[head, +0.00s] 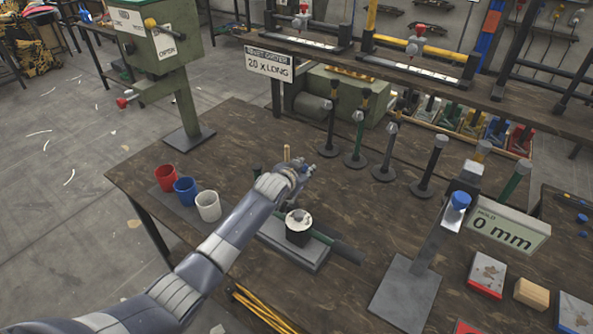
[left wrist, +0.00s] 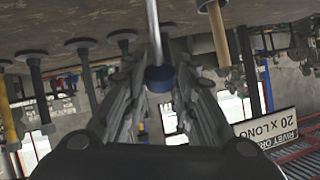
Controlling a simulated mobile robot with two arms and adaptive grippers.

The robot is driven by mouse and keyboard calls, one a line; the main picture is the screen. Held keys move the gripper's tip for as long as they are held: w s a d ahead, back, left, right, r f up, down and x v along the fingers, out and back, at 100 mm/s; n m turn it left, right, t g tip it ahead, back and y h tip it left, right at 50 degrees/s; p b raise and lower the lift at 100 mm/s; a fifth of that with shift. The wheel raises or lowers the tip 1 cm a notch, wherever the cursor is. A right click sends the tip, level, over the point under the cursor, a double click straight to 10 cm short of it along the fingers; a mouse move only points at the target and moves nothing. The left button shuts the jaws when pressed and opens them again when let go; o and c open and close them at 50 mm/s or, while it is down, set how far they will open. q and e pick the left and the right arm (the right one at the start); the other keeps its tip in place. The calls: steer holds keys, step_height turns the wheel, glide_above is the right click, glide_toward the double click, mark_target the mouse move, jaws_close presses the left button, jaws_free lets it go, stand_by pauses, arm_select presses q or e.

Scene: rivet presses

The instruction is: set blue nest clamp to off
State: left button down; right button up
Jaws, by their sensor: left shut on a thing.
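The blue nest clamp shows in the left wrist view as a blue knob (left wrist: 160,78) on the end of a thin metal rod. The picture there is upside down, with the table at the top. My left gripper (head: 301,172) is over the middle of the table, its fingers shut around the blue knob. A bit of blue (head: 309,169) shows at the fingertips in the head view. The clamp's base is hidden by my left arm. My right gripper is in neither view.
Red, blue and white cups (head: 208,206) stand left of my arm. Several upright posts (head: 384,152) stand behind to the right. A wooden peg (head: 287,153) rises close to the gripper. A "HOLD 0 mm" stand (head: 404,294) is at the right.

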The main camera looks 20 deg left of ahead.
arm_select(q)
steer(key=shift+w+d+r+g, duration=0.1)
steer(key=shift+w+d+g, duration=0.15)
steer(key=shift+w, duration=0.35)
steer(key=shift+w+f+b, duration=0.2)
steer(key=shift+w+b, duration=0.05)
steer(key=shift+b, duration=0.1)
steer(key=shift+w+d+f+b, duration=0.2)
steer(key=shift+w+b, duration=0.2)
steer(key=shift+b, duration=0.05)
steer(key=shift+w+d+f+b, duration=0.15)
steer(key=shift+w+f+b, duration=0.05)
steer(key=shift+w+b, duration=0.25)
steer(key=c, duration=1.5)
jaws_free()
steer(key=shift+c, duration=0.2)
steer(key=shift+o, duration=1.2)
steer(key=shift+d+f, duration=0.1)
steer(key=shift+d, duration=0.05)
steer(key=shift+f, duration=0.25)
